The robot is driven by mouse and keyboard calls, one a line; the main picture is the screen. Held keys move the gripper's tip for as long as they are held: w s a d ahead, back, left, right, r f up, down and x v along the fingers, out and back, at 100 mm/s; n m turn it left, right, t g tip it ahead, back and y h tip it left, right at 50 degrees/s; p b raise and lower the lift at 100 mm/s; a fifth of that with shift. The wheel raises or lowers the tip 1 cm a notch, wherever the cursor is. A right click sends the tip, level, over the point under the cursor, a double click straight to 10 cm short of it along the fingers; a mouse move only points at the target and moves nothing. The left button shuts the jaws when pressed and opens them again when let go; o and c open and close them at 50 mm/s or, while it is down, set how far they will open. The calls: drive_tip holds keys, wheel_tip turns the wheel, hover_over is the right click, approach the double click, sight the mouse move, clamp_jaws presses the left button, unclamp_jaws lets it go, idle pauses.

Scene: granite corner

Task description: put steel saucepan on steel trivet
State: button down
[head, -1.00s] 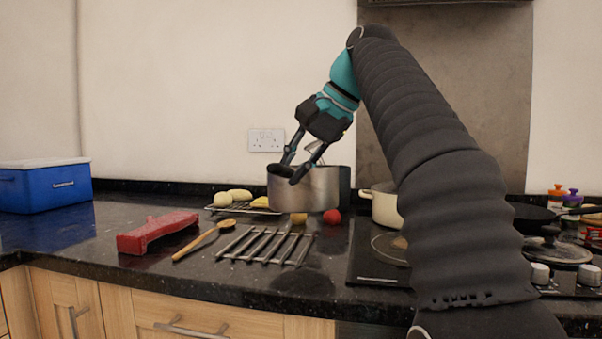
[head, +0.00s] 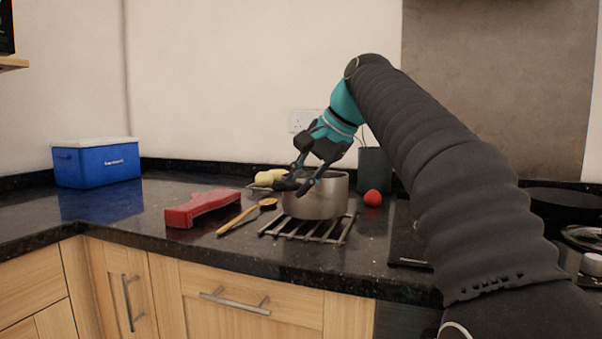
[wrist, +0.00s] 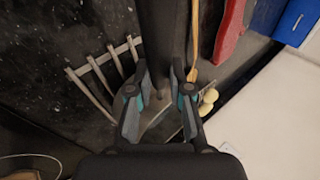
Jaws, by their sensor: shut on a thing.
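The steel saucepan (head: 322,200) is upright over the steel trivet (head: 305,231), toward the trivet's back part. Whether its base touches the bars cannot be told. My gripper (head: 291,186) is at the pan's left side, shut on its dark handle, with the fingers hiding part of the rim. In the wrist view, the dark handle (wrist: 167,40) runs between the fingers, and trivet bars (wrist: 105,75) show to the left.
A red object (head: 202,207) and a wooden spoon (head: 240,217) lie left of the trivet. A red ball (head: 373,198) and a dark grey container (head: 374,168) are at right. Pale rounded food (head: 268,176) lies behind. A blue box (head: 97,163) stands far left.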

drive_tip(key=shift+f, duration=0.7)
drive_tip(key=c, duration=1.1)
unclamp_jaws()
drive_tip(key=shift+f, duration=0.25)
drive_tip(key=shift+r, duration=0.1)
drive_tip(key=shift+r, duration=0.1)
drive_tip(key=p+v, duration=0.1)
drive_tip(key=v, duration=1.1)
